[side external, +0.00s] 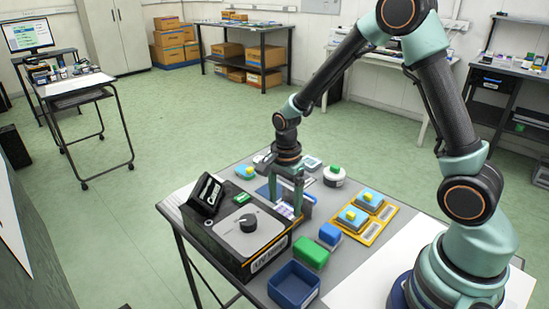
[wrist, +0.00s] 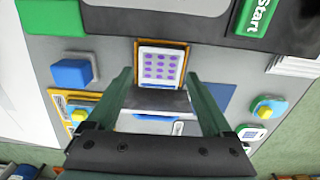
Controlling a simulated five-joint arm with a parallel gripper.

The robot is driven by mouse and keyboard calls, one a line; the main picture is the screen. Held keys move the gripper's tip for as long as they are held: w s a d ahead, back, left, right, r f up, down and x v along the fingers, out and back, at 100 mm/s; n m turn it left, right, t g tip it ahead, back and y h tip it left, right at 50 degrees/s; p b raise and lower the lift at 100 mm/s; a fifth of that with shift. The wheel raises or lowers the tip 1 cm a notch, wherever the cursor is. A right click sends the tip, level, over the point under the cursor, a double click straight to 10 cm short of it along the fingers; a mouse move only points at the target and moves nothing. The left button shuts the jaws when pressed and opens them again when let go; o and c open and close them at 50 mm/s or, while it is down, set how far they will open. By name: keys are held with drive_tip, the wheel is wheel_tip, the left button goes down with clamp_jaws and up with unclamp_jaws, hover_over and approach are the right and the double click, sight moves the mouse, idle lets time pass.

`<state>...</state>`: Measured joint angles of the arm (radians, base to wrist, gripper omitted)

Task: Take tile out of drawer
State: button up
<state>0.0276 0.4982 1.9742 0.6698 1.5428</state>
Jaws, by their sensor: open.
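The tile (wrist: 160,64) is a pale square with rows of purple dots, seen in the wrist view. It lies in a small orange-edged drawer (wrist: 140,46) that sticks out from the dark machine (side external: 243,232). My gripper (wrist: 157,76) is open, with one finger to each side of the tile and a gap at both sides. In the side external view my gripper (side external: 285,208) points down at the machine's far right side, and its fingers hide most of the tile and drawer. I cannot tell whether the fingertips reach the tile's height.
A yellow tray (side external: 378,232) with blue-and-yellow blocks lies right of my gripper. Green (side external: 311,253) and blue (side external: 330,234) blocks and an empty dark blue bin (side external: 293,285) stand in front. A round white pot (side external: 334,176) stands behind. A blue mat (wrist: 216,96) lies under my gripper.

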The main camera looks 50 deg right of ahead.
drive_tip(key=shift+f, duration=1.2)
idle(0.6)
drive_tip(key=shift+r, duration=0.1)
idle(0.4)
drive_tip(key=c, duration=0.8)
wheel_tip(320, 180, up, 10)
idle(1.4)
